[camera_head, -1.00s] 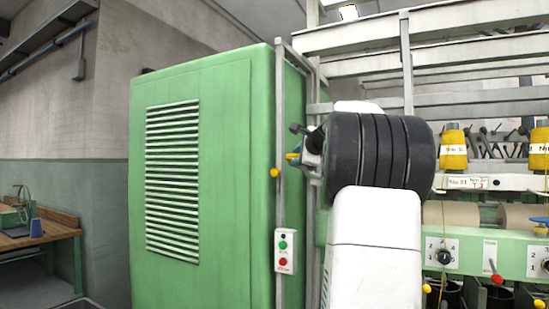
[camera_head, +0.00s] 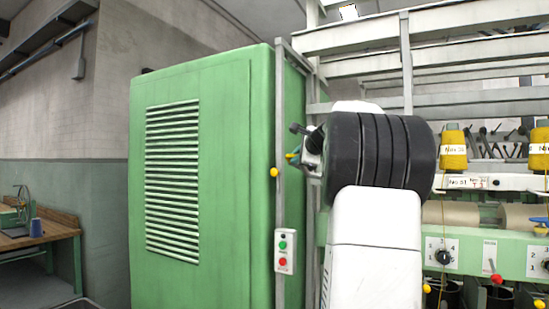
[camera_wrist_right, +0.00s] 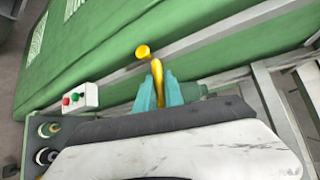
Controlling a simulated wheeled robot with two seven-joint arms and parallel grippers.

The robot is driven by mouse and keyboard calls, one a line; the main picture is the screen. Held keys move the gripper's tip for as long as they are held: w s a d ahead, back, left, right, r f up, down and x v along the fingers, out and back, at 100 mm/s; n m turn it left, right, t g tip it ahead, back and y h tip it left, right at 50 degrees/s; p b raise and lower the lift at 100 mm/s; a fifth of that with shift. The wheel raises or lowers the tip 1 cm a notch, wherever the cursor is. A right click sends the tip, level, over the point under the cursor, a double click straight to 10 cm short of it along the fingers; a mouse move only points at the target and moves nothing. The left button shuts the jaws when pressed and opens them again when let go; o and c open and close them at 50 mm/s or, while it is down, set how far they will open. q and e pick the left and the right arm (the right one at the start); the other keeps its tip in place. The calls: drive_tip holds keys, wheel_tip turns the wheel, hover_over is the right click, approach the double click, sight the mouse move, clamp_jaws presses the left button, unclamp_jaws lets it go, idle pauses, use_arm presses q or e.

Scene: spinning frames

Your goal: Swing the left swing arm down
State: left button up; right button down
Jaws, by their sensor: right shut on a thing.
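In the right wrist view, an elongated yellow handle (camera_wrist_right: 157,72) stands between the two teal fingers of my right gripper (camera_wrist_right: 160,90), which is shut on it. In the head view, the tip of my right gripper (camera_head: 293,157) shows at the left of my dark wrist, beside the grey upright posts, with a bit of yellow at it. The arm that the handle belongs to is mostly hidden by my wrist, and I cannot tell its angle. My left gripper is not in view.
A round yellow knob (camera_head: 274,172) sits on the grey post, close to my gripper. Below it is a switch box (camera_head: 285,251) with green and red buttons. A big green cabinet (camera_head: 200,190) stands left. Yellow bobbins (camera_head: 453,150) and machine rails are right.

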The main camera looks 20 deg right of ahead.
drive_tip(key=shift+f, duration=0.15)
idle(0.8)
wheel_tip(320, 180, down, 20)
drive_tip(key=shift+f, duration=0.15)
idle(0.4)
drive_tip(key=shift+a, duration=0.1)
